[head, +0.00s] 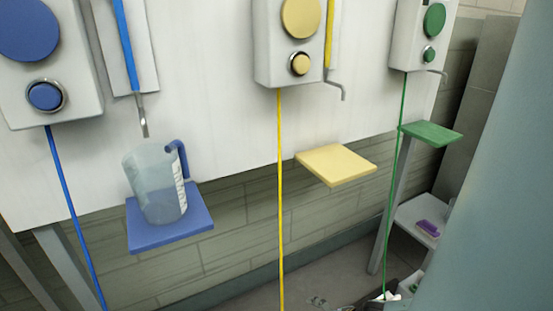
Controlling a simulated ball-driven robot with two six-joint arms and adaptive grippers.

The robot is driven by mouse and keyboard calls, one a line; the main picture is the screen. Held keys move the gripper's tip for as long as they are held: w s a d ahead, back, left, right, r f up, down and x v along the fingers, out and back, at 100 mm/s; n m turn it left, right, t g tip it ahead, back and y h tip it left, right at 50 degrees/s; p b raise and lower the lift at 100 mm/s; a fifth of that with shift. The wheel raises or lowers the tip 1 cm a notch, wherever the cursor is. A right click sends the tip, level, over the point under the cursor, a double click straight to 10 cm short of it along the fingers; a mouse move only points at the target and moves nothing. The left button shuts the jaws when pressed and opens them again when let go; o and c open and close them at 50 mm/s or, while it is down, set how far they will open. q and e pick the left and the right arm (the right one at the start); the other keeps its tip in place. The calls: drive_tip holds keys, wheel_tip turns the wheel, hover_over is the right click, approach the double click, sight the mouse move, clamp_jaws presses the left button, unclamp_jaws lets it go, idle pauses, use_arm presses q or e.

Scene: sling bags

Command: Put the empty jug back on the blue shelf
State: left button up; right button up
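A clear jug (152,190) with a blue handle and white markings stands upright on the blue shelf (150,236) at the left in the head view. It looks empty. A metal hook or spout end (143,128) hangs just above the jug's rim. The jug's handle is on its right side. Neither of my grippers shows in this view, and nothing is holding the jug.
A yellow shelf (336,164) and a green shelf (431,133) are empty. Blue, yellow and green cords hang from the wall boxes. A low white shelf (418,216) holds a purple item. A large pale blue-grey surface blocks the right side.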

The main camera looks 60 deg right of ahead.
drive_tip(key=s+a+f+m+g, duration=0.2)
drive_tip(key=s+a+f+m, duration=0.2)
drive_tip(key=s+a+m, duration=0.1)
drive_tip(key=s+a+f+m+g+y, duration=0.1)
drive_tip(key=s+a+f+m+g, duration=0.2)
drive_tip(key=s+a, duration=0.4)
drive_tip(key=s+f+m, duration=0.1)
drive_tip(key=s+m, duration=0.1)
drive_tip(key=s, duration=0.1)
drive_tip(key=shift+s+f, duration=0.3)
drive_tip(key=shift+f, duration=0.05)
